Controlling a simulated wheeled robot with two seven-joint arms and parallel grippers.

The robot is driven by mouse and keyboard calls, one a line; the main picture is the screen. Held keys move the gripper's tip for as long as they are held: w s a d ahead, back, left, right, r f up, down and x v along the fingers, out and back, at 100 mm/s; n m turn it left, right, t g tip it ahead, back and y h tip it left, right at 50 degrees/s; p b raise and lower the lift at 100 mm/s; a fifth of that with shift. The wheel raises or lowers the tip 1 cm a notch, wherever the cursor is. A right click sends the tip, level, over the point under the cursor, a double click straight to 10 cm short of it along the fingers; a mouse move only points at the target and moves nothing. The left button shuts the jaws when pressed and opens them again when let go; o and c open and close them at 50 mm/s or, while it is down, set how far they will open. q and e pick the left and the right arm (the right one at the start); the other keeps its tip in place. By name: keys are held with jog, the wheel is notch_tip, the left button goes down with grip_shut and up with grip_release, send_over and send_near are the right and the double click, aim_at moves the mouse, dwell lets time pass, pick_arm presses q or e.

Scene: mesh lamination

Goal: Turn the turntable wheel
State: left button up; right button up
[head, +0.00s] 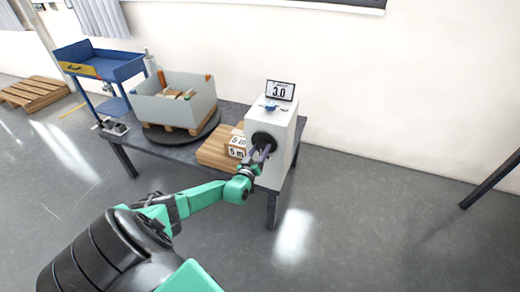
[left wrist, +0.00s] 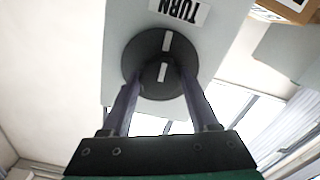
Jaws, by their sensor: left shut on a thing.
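The turntable wheel is a dark round knob (head: 263,142) on the front of a white box (head: 284,122) at the right end of the table. In the left wrist view the wheel (left wrist: 146,52) has white marks across its face, with a TURN label (left wrist: 180,11) beside it. My left gripper (head: 262,154) reaches the wheel, and its two fingers (left wrist: 160,82) are shut on it, one on each side. A dark round turntable (head: 183,138) bears a grey-walled bin (head: 190,112) on a wooden pallet. My right gripper is not in view.
A display reading 3.0 (head: 280,90) stands on the white box. Small boxes marked 5 m (head: 237,152) sit on a wooden board (head: 212,152) left of the wheel. A blue cart (head: 100,63) stands beyond the table (head: 140,140).

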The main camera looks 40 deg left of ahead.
pick_arm(q)
jog(key=shift+m, duration=0.4)
jog(key=o, duration=1.4)
jog(key=shift+s+d+r+p, duration=0.1)
jog(key=shift+s+d+p, duration=0.05)
jog(key=shift+s+p, duration=0.4)
jog(key=p+v, duration=0.7)
jog(key=v, duration=0.6)
jog(key=shift+s+d, duration=0.15)
